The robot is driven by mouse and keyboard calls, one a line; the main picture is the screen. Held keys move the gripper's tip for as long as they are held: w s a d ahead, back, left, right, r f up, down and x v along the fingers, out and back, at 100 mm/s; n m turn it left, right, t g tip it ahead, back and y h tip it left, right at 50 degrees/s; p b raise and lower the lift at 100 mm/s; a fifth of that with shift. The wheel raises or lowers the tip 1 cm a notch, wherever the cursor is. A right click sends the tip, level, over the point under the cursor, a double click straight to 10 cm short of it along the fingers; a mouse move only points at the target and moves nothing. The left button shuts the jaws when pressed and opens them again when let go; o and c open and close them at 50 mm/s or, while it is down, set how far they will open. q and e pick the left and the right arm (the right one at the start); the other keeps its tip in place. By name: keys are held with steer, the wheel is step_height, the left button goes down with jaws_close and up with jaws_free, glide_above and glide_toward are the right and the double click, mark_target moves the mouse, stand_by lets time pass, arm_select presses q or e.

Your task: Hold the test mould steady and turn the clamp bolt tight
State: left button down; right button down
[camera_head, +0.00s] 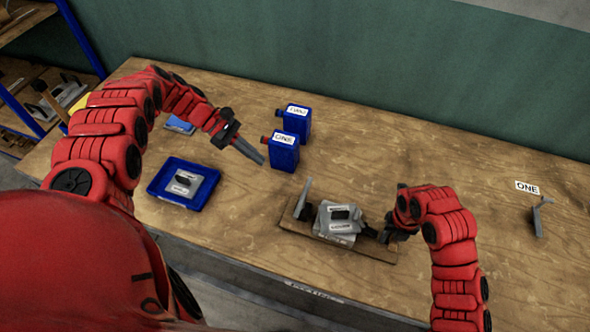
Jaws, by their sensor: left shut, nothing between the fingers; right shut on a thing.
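The test mould (325,221), a grey block with labels and a dark slot on top, sits on a wooden board (381,252) near the table's front edge. A grey upright piece (304,192) stands at its left end. The clamp bolt (369,232) seems to be the dark part at the mould's right end. My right gripper (382,235) is shut there, on what looks like the bolt; its fingertips are partly hidden. My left gripper (259,158) is shut and empty, up and left of the mould, beside a blue container.
Two blue containers (284,157) (298,121) stand at mid-table. A blue tray (155,185) holding a grey labelled part (184,184) lies at the left.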

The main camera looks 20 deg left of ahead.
mark_target(303, 201)
arm_select(q)
steer(key=d+f, duration=0.5)
steer(key=d, duration=0.6)
steer(key=shift+d, duration=0.15)
steer(key=shift+f, duration=0.1)
steer(key=shift+d+m, duration=0.15)
steer(key=shift+m, duration=0.15)
